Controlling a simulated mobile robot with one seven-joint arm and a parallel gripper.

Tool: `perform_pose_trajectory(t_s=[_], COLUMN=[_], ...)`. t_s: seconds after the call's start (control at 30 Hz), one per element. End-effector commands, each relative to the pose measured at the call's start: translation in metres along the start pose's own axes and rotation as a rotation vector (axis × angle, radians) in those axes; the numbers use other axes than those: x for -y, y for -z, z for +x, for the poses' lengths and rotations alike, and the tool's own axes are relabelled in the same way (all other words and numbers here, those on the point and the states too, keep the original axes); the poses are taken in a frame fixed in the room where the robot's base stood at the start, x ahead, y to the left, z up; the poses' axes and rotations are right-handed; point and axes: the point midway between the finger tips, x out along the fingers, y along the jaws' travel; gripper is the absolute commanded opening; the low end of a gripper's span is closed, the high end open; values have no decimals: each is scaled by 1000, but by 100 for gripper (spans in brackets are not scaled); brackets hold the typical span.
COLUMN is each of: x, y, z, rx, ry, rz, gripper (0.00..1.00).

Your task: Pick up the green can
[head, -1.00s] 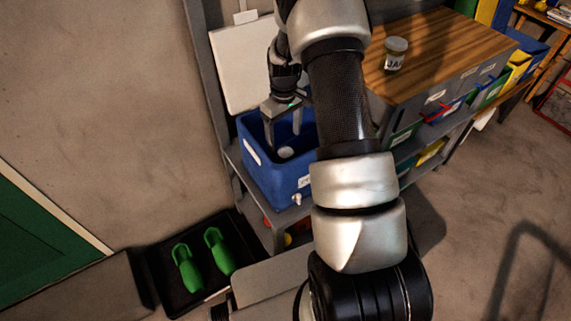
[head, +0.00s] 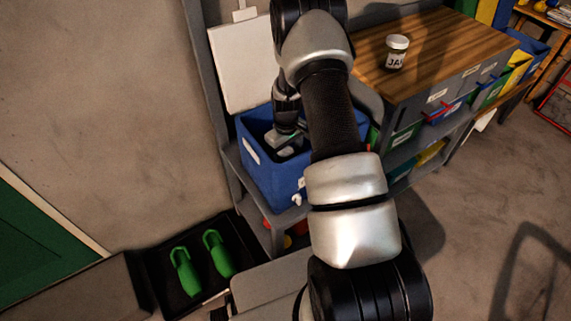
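I cannot make out a green can for certain. My gripper (head: 287,147) is lowered inside the blue bin (head: 262,180) on the shelf at the left end of the workbench. A small pale patch shows beside its fingers, low in the bin, but I cannot tell what it belongs to. The fingertips are mostly hidden by the gripper's own body and the bin wall, so whether they are open or shut on something does not show.
A jar (head: 396,52) with a white lid stands on the wooden bench top (head: 445,35). A white board (head: 243,65) stands behind the bin. Coloured bins fill the shelves at right.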

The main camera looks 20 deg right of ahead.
Motion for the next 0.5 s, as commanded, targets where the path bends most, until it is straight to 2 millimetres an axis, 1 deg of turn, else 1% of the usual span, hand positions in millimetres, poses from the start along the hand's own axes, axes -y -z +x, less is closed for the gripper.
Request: perform_pose_trajectory(t_s=[0.1, 0.17, 0.3, 0.37, 0.5], x=[0, 0, 0, 0, 0], y=[0, 0, 0, 0, 0], z=[-1, -1, -1, -1, -1], rx=[0, 0, 0, 0, 0], ry=[0, 0, 0, 0, 0], rz=[0, 0, 0, 0, 0], gripper=[73, 63, 39, 30, 29])
